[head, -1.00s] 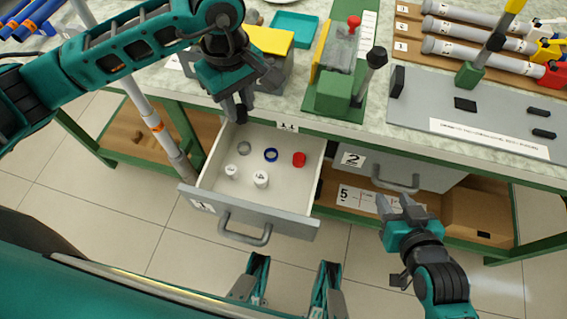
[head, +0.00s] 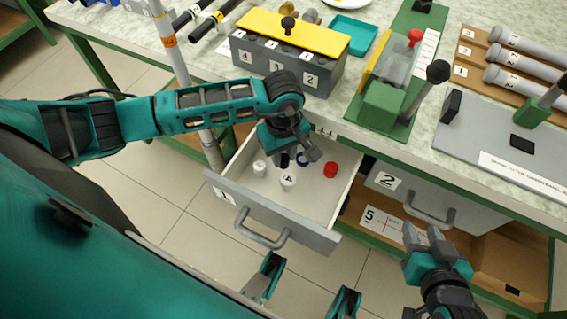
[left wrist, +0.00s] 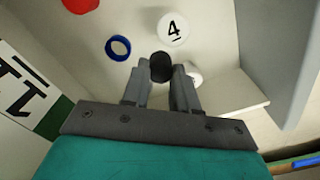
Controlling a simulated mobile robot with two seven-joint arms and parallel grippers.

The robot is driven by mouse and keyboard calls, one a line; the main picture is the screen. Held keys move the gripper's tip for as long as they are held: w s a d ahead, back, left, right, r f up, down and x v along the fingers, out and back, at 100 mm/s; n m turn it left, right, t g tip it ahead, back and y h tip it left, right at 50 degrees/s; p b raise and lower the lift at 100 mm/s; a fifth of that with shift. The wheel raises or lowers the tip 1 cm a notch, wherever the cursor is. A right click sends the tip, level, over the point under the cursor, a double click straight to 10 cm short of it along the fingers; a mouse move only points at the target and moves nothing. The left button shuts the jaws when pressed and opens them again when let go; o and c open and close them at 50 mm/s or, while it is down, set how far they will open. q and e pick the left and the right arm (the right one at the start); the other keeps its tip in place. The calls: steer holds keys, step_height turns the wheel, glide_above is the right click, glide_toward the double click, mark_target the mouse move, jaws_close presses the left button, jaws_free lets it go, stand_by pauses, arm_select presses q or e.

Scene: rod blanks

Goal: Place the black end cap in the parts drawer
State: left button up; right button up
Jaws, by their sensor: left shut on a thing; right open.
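The parts drawer (head: 270,222) is pulled open below the bench, marked 1 on its front. My left gripper (head: 296,157) is over the inside of the drawer, fingers pointing down. In the left wrist view my left gripper (left wrist: 160,78) is shut on the black end cap (left wrist: 161,67), held at the fingertips above the drawer floor. In the head view the cap is hard to tell from the dark fingers. My right gripper (head: 421,236) is open and empty, to the right of the drawer, in front of the lower shelf.
The drawer holds a white cap (head: 259,168), a white cap marked 4 (head: 288,181), a red cap (head: 330,170) and a blue ring (left wrist: 118,47). A second drawer (head: 430,208) is shut at right. A grey box with a yellow lid (head: 290,30) stands on the bench above.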

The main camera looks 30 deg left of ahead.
mark_target(283, 158)
arm_select(q)
steer(key=shift+f+b, duration=0.45)
steer(key=shift+f, duration=1.8)
steer(key=shift+f, duration=0.2)
steer(key=o, duration=0.5)
steer(key=shift+o, duration=0.2)
steer(key=shift+r, duration=0.2)
